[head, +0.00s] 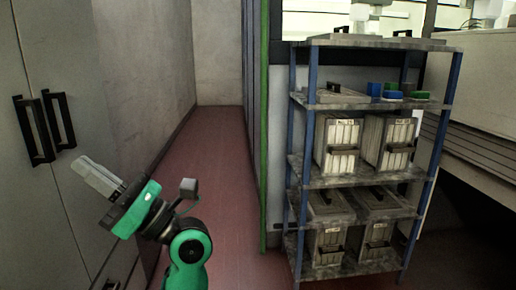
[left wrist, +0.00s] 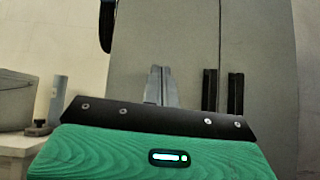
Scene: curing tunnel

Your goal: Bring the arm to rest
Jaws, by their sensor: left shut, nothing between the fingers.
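My left arm, green and grey, comes up from the bottom of the head view. Its gripper (head: 101,177) is raised in front of the grey cabinet at the left, with its pale fingers together and nothing between them. In the left wrist view the two grey fingers (left wrist: 162,84) stand side by side, shut, above my green wrist housing. Whether the fingers touch the cabinet cannot be told. My right gripper is in neither view.
A tall grey cabinet (head: 40,210) with black handles (head: 58,118) stands at the left. A blue-post shelf rack (head: 372,183) with bins stands at the right. Between them a red-floored passage (head: 217,180) is clear. The left wrist view shows a pale table (left wrist: 22,146) at its left edge.

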